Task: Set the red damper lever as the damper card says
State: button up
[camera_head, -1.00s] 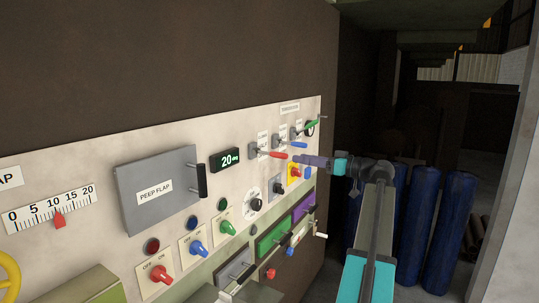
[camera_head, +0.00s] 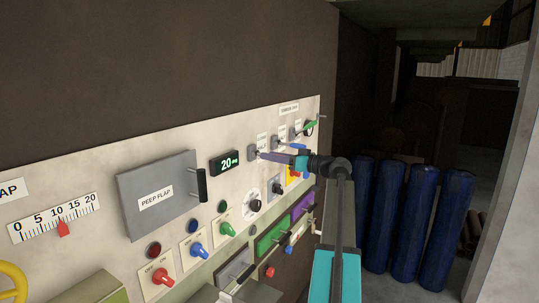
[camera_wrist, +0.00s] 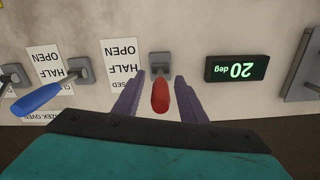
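The red damper lever (camera_wrist: 160,97) shows in the wrist view, sticking out from a grey mount on the panel. My gripper (camera_wrist: 157,86) is open, with one purple finger on each side of the lever and a small gap to each. In the head view my gripper (camera_head: 272,156) covers the red handle, and only the lever's grey mount (camera_head: 253,152) shows. A scale label (camera_wrist: 125,62) reading OPEN and HALF, upside down in the wrist view, is beside the lever; its lowest word is partly hidden. I cannot make out a damper card setting.
A blue lever (camera_wrist: 38,97) is to the left in the wrist view; a green lever (camera_head: 308,127) is farther along the panel. A display (camera_head: 224,162) reads 20 deg. The peep flap (camera_head: 160,195) and several knobs are nearby. Blue cylinders (camera_head: 412,215) stand at right.

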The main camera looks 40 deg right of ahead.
jog(key=shift+w+a, duration=0.15)
jog(key=shift+w, duration=0.45)
jog(key=shift+c, duration=0.4)
grip_shut()
